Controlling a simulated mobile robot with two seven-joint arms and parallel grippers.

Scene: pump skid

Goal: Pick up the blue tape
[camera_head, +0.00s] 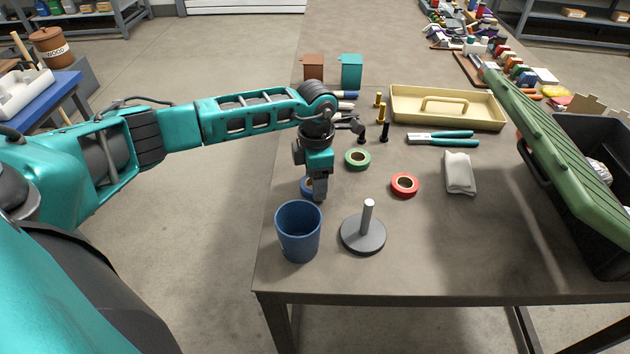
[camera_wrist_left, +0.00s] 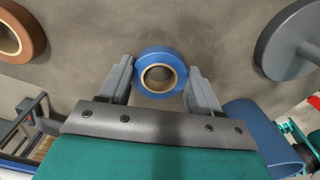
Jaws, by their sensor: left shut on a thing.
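The blue tape (camera_head: 306,187) is a flat roll near the left edge of the table, partly hidden behind my left gripper (camera_head: 317,194) in the head view. In the left wrist view the blue tape (camera_wrist_left: 160,53) sits between the two fingers of my left gripper (camera_wrist_left: 161,75), with its cardboard core facing the camera. The fingers are shut on its outer sides. I cannot tell whether the roll still touches the tabletop. My right gripper is not in view.
A blue cup (camera_head: 299,232) and a grey stand with an upright peg (camera_head: 363,233) are close in front. A green tape (camera_head: 357,159) and a red tape (camera_head: 404,185) lie to the right. Pliers (camera_head: 442,138), a cream tray (camera_head: 448,107) and an open toolbox (camera_head: 560,135) are farther right.

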